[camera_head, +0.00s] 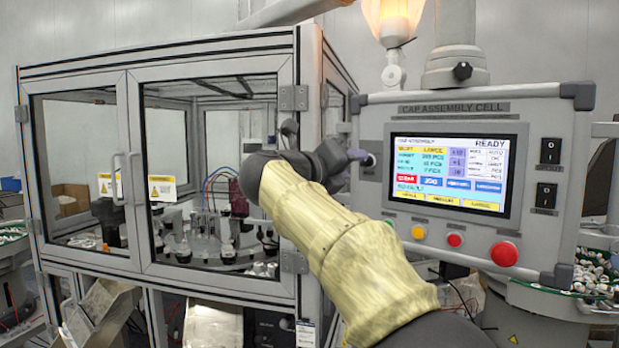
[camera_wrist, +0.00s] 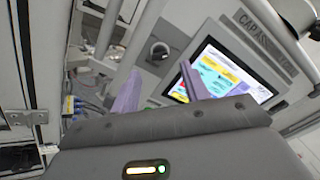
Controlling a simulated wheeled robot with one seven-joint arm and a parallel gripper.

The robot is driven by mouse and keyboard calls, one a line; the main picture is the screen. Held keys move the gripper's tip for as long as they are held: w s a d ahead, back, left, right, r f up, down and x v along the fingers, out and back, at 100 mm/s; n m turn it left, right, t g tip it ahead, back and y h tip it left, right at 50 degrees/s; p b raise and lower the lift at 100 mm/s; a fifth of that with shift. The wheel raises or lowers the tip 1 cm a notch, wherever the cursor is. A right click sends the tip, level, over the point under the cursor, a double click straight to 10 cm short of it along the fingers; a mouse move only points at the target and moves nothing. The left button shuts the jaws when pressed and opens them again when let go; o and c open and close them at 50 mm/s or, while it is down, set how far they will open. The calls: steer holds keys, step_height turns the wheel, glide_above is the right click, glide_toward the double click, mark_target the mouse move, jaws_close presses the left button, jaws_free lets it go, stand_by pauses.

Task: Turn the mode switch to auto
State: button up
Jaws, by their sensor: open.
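The control panel (camera_head: 545,215) of the cap assembly cell faces me, with a lit screen (camera_head: 450,168) reading READY. A round dark switch with a light ring (camera_head: 369,160) sits left of the screen. It looks like the mode switch and also shows in the wrist view (camera_wrist: 160,50); its setting is too small to read. My gripper (camera_head: 357,155) is at the panel's left side, close to this switch. In the wrist view, my gripper's purple fingers (camera_wrist: 159,68) are apart and empty, with the switch between and beyond their tips. I cannot tell whether they touch it.
A glazed enclosure (camera_head: 210,285) stands left, close to my arm. A bowl of caps (camera_head: 590,275) is at right.

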steer(key=b+v, duration=0.2)
steer(key=v, duration=1)
steer(key=shift+s+a, duration=0.15)
steer(key=shift+s, duration=0.05)
steer(key=shift+r, duration=0.1)
